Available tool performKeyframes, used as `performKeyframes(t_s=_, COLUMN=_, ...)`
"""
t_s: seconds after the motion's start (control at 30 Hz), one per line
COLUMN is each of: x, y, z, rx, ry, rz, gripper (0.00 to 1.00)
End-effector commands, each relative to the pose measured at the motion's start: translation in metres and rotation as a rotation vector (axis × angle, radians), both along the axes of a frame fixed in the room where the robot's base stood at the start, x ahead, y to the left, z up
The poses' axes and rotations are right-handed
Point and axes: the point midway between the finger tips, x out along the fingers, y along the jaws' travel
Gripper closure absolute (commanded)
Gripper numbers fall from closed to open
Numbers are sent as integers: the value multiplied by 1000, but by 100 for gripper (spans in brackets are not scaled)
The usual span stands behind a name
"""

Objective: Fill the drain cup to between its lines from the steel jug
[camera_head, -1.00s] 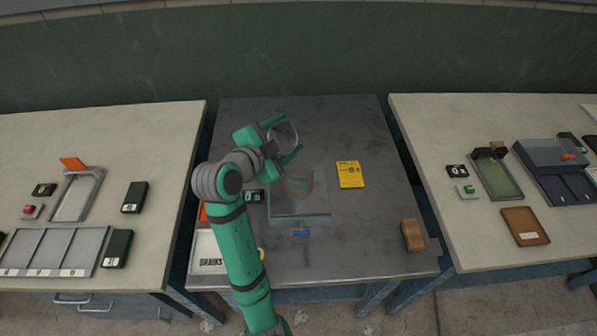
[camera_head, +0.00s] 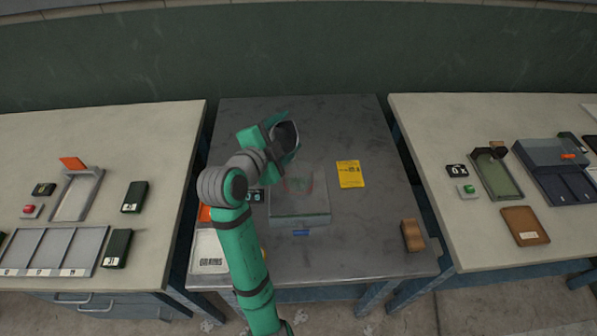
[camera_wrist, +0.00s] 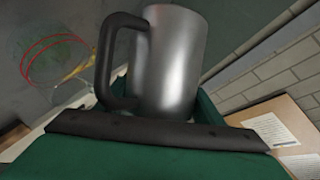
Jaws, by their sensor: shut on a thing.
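My gripper (camera_head: 283,139) is shut on the steel jug (camera_head: 287,133), above and behind the drain cup. The jug is tilted, with its dark mouth showing in the head view. In the wrist view the jug (camera_wrist: 170,62) is brushed metal with a black handle on its left. The clear drain cup (camera_head: 299,185) stands on a box-like base (camera_head: 301,218) and is hard to make out. In the wrist view the cup (camera_wrist: 55,60) shows two red lines at the upper left. Its liquid level and any stream from the jug cannot be told.
A small display (camera_head: 257,196) is partly behind my arm. A yellow card (camera_head: 349,174) lies right of the cup, and a brown block (camera_head: 412,236) sits at the table's right edge. A white labelled tray (camera_head: 209,250) is front left. The back right of the table is clear.

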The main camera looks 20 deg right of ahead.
Motion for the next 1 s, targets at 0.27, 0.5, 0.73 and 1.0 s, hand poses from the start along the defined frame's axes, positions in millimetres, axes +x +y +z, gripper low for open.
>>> performKeyframes(t_s=0.27, x=0, y=0, z=0, rx=8, ry=-18, rz=0, gripper=78)
performKeyframes(t_s=0.5, x=-1, y=0, z=-1, rx=15, ry=-31, rz=0, gripper=78)
performKeyframes(t_s=0.73, x=-1, y=-1, z=-2, rx=24, ry=-47, rz=-1, gripper=78)
performKeyframes(t_s=1.0, x=-1, y=-1, z=-3, rx=34, ry=-66, rz=0, gripper=78)
